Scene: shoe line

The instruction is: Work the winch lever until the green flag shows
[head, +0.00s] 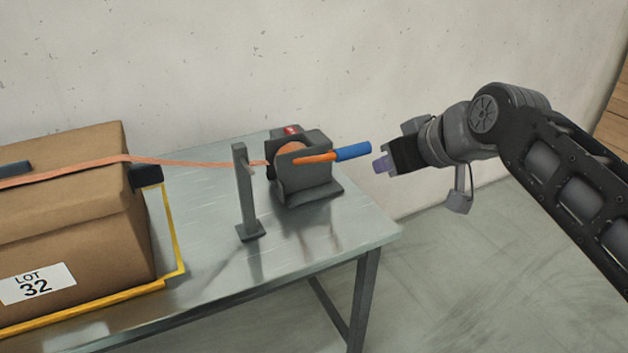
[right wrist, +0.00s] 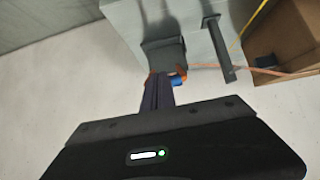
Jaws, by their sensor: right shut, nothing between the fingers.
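The winch (head: 305,174) is a grey block with an orange drum, standing near the right end of the metal table. Its orange lever with a blue grip (head: 352,151) points right, about level. A small red mark (head: 291,130) shows on top of the winch; I see no green flag. My right gripper (head: 381,164) is shut and empty, just right of the blue grip with a small gap between them. In the right wrist view, the shut fingers (right wrist: 157,92) point toward the winch (right wrist: 163,55), and the blue grip (right wrist: 177,82) shows beside them. My left gripper is not in view.
An orange strap (head: 190,163) runs from the winch past a grey post (head: 245,195) and over a cardboard box (head: 75,215) labelled LOT 32. Yellow edging (head: 179,240) borders the box on the table (head: 330,245). A wall stands behind; floor is clear at right.

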